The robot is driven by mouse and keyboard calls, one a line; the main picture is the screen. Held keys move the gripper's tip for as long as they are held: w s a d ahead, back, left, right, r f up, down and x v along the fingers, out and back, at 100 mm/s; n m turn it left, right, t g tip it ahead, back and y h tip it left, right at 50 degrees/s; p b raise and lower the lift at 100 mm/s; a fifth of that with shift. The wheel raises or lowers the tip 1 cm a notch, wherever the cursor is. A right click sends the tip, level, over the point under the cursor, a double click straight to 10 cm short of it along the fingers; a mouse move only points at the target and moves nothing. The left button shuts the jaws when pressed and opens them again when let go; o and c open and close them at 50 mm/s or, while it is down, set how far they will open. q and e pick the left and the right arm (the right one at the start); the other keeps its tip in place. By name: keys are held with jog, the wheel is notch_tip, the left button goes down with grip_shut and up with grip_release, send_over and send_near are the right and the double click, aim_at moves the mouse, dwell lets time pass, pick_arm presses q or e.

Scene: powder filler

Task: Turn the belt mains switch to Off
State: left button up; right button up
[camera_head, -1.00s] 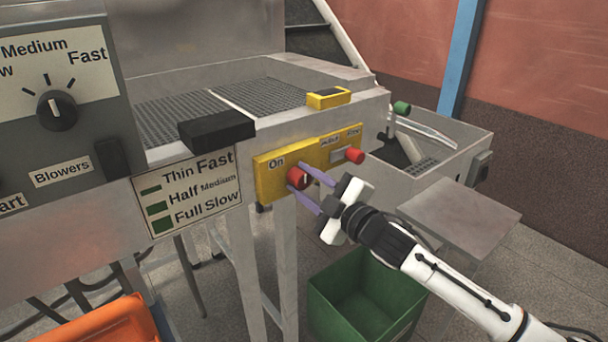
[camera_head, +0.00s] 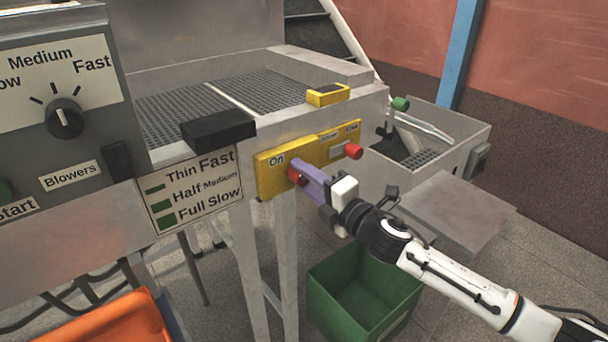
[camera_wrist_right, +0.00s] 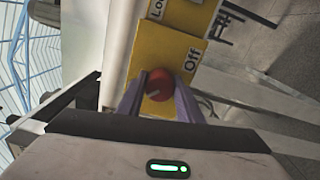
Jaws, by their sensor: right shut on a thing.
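The belt mains switch (camera_head: 294,175) is a red round knob on a yellow panel (camera_head: 268,181) on the front of the metal machine. An "On" label shows above it in the head view. In the right wrist view the red knob (camera_wrist_right: 160,84) sits between my purple fingers, with an "Off" label (camera_wrist_right: 193,60) beside it. My right gripper (camera_head: 301,178) is shut on the knob, and its fingers partly hide it. The gripper looks rolled relative to the panel. My left gripper is not in view.
A red button (camera_head: 353,150) sticks out to the right on the same yellow panel. A green bin (camera_head: 365,300) stands on the floor below. A grey control box with a dial (camera_head: 64,118) is at the left. An orange crate (camera_head: 125,325) is at the lower left.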

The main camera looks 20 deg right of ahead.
jog(key=shift+n, duration=0.3)
dwell(0.4)
jog(key=o, duration=1)
jog(key=shift+o, duration=0.2)
jog(key=b+v, duration=0.1)
jog(key=v, duration=0.9)
jog(key=shift+s, duration=0.2)
jog(key=shift+d, duration=0.1)
